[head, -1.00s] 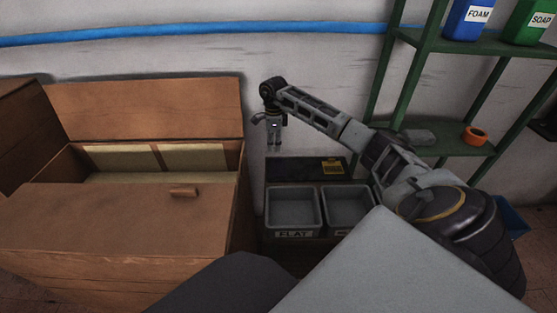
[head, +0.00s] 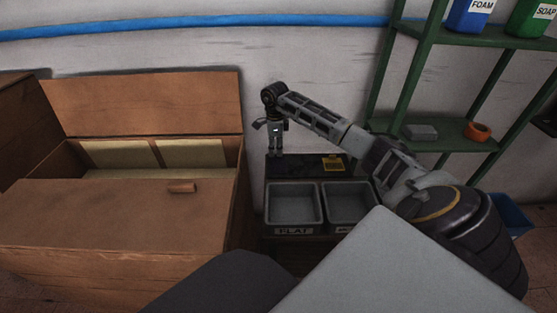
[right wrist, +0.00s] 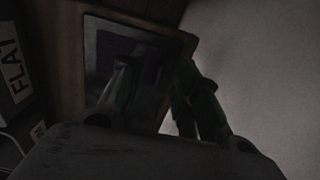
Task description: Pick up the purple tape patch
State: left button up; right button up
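A dim dark-purple patch (right wrist: 112,48) shows in the right wrist view, inside a pale-rimmed tray (right wrist: 90,22); it looks like the purple tape patch, but the view is too dark to be sure. My right gripper (right wrist: 155,75) has its two fingers apart, with nothing seen between them, and one finger overlaps the patch in the picture. In the head view, this gripper (head: 275,152) points down at the back left edge of the dark tray (head: 300,168). I cannot make out the purple patch in the head view. My left gripper is not in view.
Two grey bins stand in front of the tray: the left bin (head: 293,204) is labelled FLAT, the right bin (head: 347,203) has a partly hidden label. A yellow piece (head: 333,164) lies on the tray. A wooden chest (head: 120,215) stands left, a green shelf (head: 455,141) right.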

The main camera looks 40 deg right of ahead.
aim_at(279, 163)
jog(key=shift+s+f+b, duration=0.1)
jog(key=shift+f+b, duration=0.45)
jog(key=shift+f, duration=0.8)
grip_shut()
